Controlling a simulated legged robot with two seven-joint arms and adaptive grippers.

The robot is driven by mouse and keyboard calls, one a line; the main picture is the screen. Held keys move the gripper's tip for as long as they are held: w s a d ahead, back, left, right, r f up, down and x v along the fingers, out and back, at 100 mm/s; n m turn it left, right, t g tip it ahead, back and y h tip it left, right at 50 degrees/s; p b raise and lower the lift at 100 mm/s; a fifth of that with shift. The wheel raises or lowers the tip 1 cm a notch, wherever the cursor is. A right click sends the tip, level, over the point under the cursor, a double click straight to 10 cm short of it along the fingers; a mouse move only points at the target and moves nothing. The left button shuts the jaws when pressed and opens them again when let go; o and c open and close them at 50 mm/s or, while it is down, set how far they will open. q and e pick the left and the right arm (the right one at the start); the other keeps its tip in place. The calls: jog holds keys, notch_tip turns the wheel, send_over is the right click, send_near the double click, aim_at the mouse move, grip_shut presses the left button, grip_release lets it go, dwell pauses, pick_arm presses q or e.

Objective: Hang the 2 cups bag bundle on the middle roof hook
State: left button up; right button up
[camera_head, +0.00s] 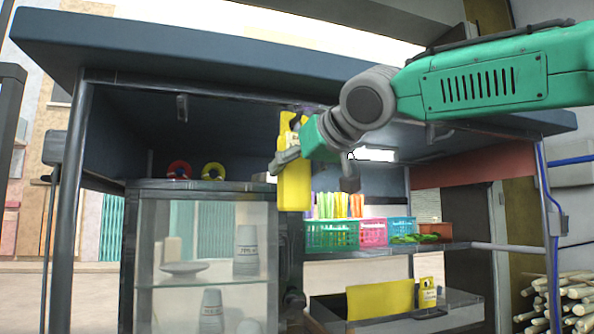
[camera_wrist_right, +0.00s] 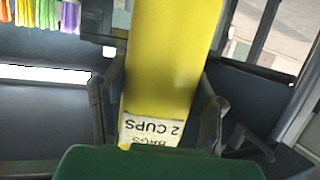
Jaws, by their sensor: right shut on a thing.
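My right gripper (camera_head: 290,160) is shut on the yellow 2 cups bag bundle (camera_head: 294,190), held upright under the stall roof (camera_head: 230,58). In the right wrist view the bundle (camera_wrist_right: 170,62) stands between the two fingers (camera_wrist_right: 160,108), with its white "BAGS 2 CUPS" label upside down. One roof hook (camera_head: 182,108) hangs at the left and another (camera_head: 432,133) at the right. The middle hook cannot be made out; my gripper and the bundle cover that area. Whether the bundle touches a hook I cannot tell. My left gripper is not in view.
A glass cabinet (camera_head: 205,225) stands at the left with red (camera_head: 179,170) and yellow (camera_head: 213,171) rings on top. Coloured baskets (camera_head: 332,235) line a shelf behind. Below, a tray holds a yellow sheet (camera_head: 380,299) and another yellow bundle (camera_head: 427,292).

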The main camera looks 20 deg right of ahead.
jog(key=shift+a, duration=0.25)
jog(key=shift+d, duration=0.1)
jog(key=o, duration=1.2)
jog(key=shift+d, duration=0.1)
jog(key=shift+o, duration=0.2)
jog(key=shift+d, duration=0.15)
